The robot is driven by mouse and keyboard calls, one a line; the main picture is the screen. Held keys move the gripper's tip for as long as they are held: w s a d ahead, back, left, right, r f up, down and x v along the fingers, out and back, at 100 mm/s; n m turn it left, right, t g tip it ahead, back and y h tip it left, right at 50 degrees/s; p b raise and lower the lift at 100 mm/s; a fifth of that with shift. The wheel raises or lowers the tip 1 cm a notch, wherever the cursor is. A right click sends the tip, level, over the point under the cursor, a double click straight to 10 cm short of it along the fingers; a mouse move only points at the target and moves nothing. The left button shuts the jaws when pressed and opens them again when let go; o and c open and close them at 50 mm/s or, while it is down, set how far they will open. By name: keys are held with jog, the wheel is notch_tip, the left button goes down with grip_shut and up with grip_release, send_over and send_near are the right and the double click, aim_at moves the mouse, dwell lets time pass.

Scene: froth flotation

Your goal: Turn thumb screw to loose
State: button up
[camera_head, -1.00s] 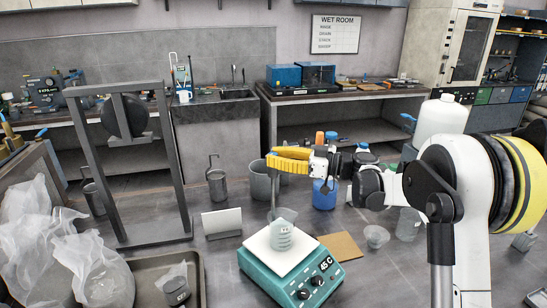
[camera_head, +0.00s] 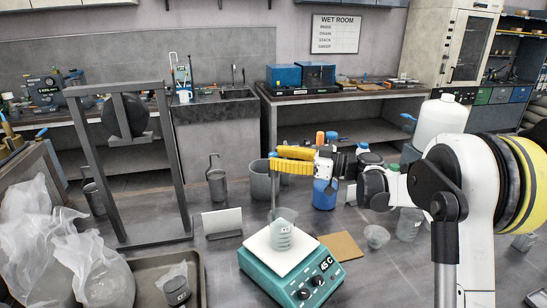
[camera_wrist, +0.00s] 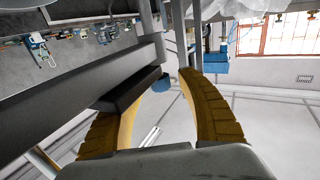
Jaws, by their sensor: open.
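I cannot clearly make out the thumb screw in either view. My gripper (camera_head: 274,160) has yellow ribbed fingers and points left in the head view, behind and above the teal hotplate (camera_head: 290,275). A thin upright rod (camera_head: 273,195) stands close to the fingertips. Whether they touch cannot be told. In the wrist view my gripper (camera_wrist: 176,77) is open, with a gap between its curved fingers. A dark bar (camera_wrist: 125,95) crosses in front of the left finger. A small blue piece (camera_wrist: 151,79) shows near the fingertips; I cannot tell what it is.
A glass beaker (camera_head: 281,236) stands on the hotplate. A grey frame with a black disc (camera_head: 124,115) stands left. A grey bucket (camera_head: 260,180), a blue bottle (camera_head: 324,195) and a white bottle (camera_head: 440,120) stand nearby. A tray (camera_head: 150,265) lies at lower left.

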jog(key=v, duration=1.1)
